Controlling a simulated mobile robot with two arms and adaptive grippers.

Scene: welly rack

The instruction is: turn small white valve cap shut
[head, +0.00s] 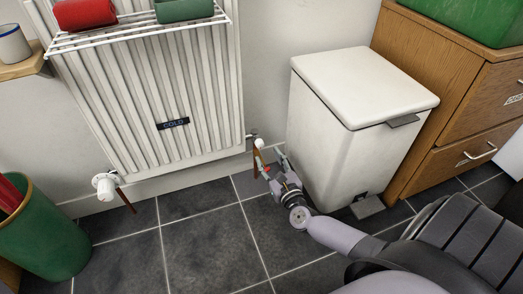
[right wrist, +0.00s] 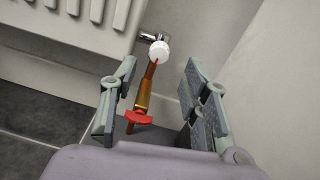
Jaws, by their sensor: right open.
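The small white valve cap (head: 259,143) sits at the radiator's lower right corner, on top of a copper pipe (head: 255,165). It also shows in the right wrist view (right wrist: 159,50), round and white, with a metal fitting behind it. My right gripper (head: 274,173) is open and empty, low by the pipe. In the right wrist view its fingers (right wrist: 160,66) stand to either side of the pipe, apart from it, and the cap appears beyond and between the fingertips. My left gripper is not in view.
A red lever (right wrist: 138,119) is on the pipe below the cap. A larger white valve knob (head: 104,185) is at the radiator's (head: 170,90) lower left. A white pedal bin (head: 340,140) stands close right of my gripper. A green bin (head: 40,235) is at left; floor between is clear.

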